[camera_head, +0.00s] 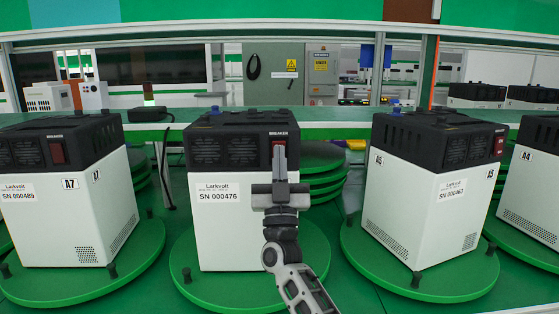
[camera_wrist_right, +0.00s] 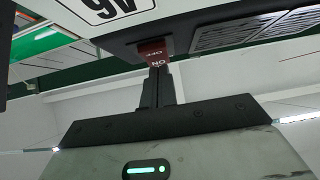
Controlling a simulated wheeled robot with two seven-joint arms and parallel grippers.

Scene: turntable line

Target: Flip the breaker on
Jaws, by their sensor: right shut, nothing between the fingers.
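The middle Larkvolt unit (camera_head: 223,225), labelled SN 000476, has a white body and a black top and stands upright on a green turntable (camera_head: 183,268). Its red breaker rocker (camera_wrist_right: 152,48) shows OFF and ON lettering, upside down in the right wrist view. My left gripper is not in view.
Similar units stand on green turntables at left (camera_head: 95,222) and right (camera_head: 410,215), with another at the far right edge (camera_head: 530,190). A green shelf (camera_head: 190,117) runs behind them. A grey cabinet (camera_head: 273,75) stands further back.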

